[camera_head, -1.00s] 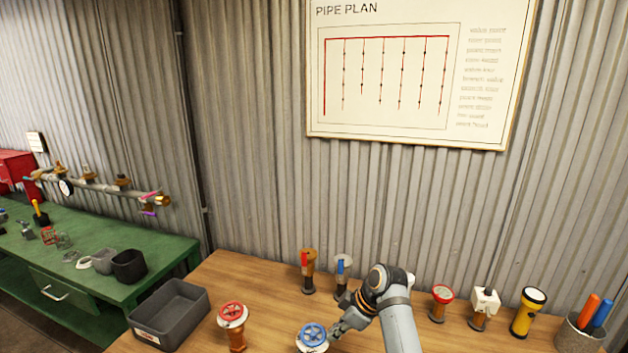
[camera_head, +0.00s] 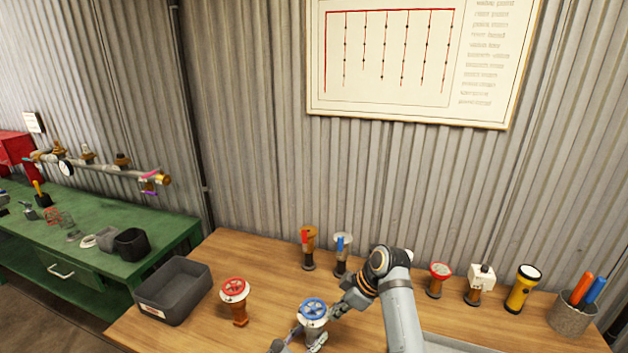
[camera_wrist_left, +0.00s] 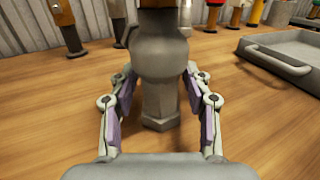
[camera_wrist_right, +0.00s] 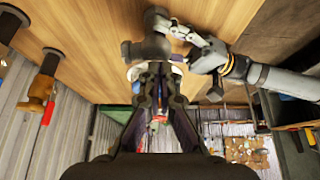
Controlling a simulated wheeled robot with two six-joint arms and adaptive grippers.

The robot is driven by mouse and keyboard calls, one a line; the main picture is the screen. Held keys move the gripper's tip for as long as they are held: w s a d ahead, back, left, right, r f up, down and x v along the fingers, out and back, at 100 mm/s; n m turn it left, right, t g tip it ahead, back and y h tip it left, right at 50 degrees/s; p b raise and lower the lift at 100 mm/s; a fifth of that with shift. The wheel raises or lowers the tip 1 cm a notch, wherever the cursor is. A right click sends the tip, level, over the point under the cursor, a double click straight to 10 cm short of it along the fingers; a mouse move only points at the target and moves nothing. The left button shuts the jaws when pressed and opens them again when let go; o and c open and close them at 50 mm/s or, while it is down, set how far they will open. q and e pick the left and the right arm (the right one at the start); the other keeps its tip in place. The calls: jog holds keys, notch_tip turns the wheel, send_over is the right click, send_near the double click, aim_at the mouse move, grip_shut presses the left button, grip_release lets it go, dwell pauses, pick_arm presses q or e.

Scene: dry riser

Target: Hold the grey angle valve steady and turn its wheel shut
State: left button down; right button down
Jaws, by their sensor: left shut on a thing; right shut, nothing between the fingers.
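The grey angle valve (camera_head: 313,328) stands upright on the wooden table with a blue wheel (camera_head: 313,308) on top. Its grey body (camera_wrist_left: 160,60) fills the middle of the left wrist view, where the wheel is out of frame. My left gripper (camera_head: 297,338) is shut on the valve body, one finger on each side in the left wrist view (camera_wrist_left: 158,108). My right gripper (camera_head: 342,307) is shut and empty at the right side of the wheel. In the right wrist view its fingertips (camera_wrist_right: 157,72) overlap the wheel and partly hide it, so contact is unclear.
A red-wheeled brass valve (camera_head: 235,300) and a dark grey bin (camera_head: 175,290) stand to the left. Two lever valves (camera_head: 308,248) stand behind. A red-topped valve (camera_head: 437,280), a yellow flashlight (camera_head: 522,290) and a pen cup (camera_head: 572,315) stand right. A grey tray (camera_wrist_left: 285,52) lies nearby.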

notch_tip(320, 180, up, 6)
dwell(0.5)
pick_arm(q)
jog(key=c, duration=0.5)
grip_release()
jog(key=v, duration=1.2)
pick_arm(e)
jog(key=shift+d, duration=0.1)
pick_arm(q)
jog(key=shift+d, duration=0.1)
